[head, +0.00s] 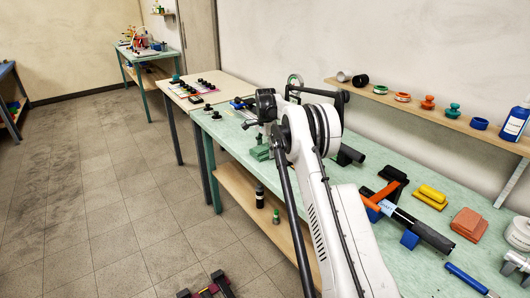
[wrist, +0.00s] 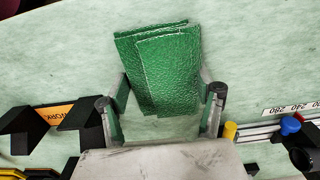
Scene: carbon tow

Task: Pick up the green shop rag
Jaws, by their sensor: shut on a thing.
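The green shop rag (wrist: 162,72) is a folded, textured green cloth. In the wrist view it lies between the two fingers of my gripper (wrist: 163,108), which is shut on it. Its far end sticks out past the fingertips, over the pale green bench top. In the head view the rag (head: 260,152) shows as a small green patch below my gripper (head: 268,135), near the bench's front edge. My arm hides part of the gripper there. I cannot tell whether the rag still touches the bench.
The pale green bench (head: 345,185) carries a black tube (head: 425,232), a yellow block (head: 430,196) and reddish pads (head: 467,223) at right. In the wrist view, black V-shaped blocks (wrist: 82,120) stand left of the gripper, and a ruler strip (wrist: 285,108) lies right.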

